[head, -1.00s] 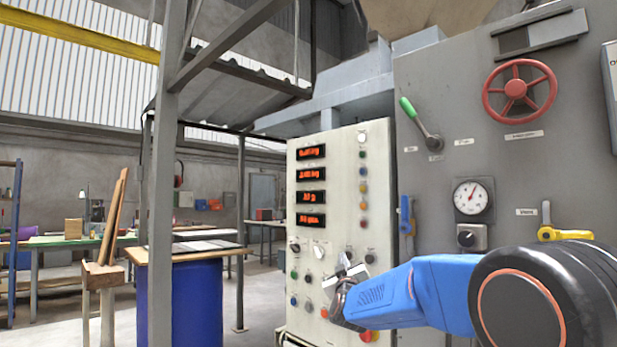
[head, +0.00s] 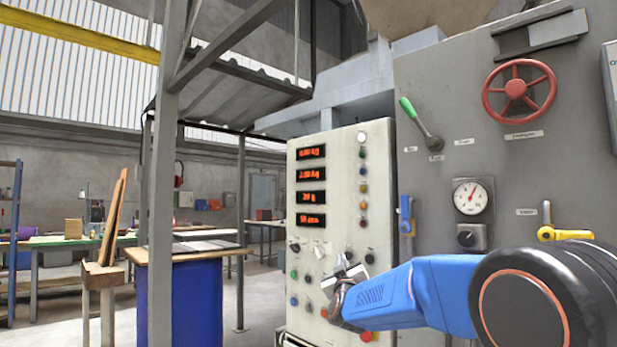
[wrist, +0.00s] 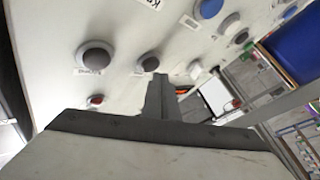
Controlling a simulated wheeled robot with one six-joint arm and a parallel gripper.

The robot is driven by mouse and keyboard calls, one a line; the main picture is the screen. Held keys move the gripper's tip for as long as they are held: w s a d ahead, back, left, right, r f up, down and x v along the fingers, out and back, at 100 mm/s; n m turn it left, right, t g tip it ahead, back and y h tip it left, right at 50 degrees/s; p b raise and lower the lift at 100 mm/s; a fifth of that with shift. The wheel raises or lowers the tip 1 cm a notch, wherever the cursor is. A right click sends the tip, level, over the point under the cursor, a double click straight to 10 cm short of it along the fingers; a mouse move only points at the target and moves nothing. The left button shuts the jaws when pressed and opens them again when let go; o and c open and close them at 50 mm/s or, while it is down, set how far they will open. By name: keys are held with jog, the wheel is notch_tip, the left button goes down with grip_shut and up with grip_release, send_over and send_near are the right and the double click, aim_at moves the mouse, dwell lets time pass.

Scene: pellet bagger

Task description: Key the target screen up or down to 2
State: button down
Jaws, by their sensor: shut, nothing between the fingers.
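The control panel (head: 335,180) is a pale upright box with several red-lit screens in a column. The second screen from the top (head: 311,174) seems to read a number followed by kg; the third screen (head: 311,197) has short text. The digits are too small to read surely, and I cannot tell which is the target screen. My gripper (head: 343,264) is shut and empty in front of the panel's lower buttons. In the wrist view, its closed fingers (wrist: 160,82) point at the panel just below a dark grey button (wrist: 148,62); I cannot tell whether they touch it.
A larger grey knob (wrist: 95,55) and a red button (wrist: 95,100) sit left of the fingers. A green-handled lever (head: 420,122), red handwheel (head: 519,91) and gauge (head: 473,196) are on the grey machine to the right. A blue drum (head: 185,300) stands left.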

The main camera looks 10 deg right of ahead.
jog(key=shift+s+a, duration=0.15)
jog(key=shift+a, duration=0.05)
jog(key=shift+s+a, duration=0.9)
jog(key=shift+a, duration=0.3)
jog(key=shift+s+a, duration=0.85)
jog(key=shift+a, duration=0.35)
dwell(0.8)
jog(key=w+d, duration=0.3)
jog(key=d, duration=0.2)
jog(key=shift+w, duration=0.3)
dwell(0.7)
jog(key=shift+w+d, duration=0.1)
dwell(1.9)
jog(key=shift+w+d, duration=0.15)
jog(key=shift+d, duration=0.05)
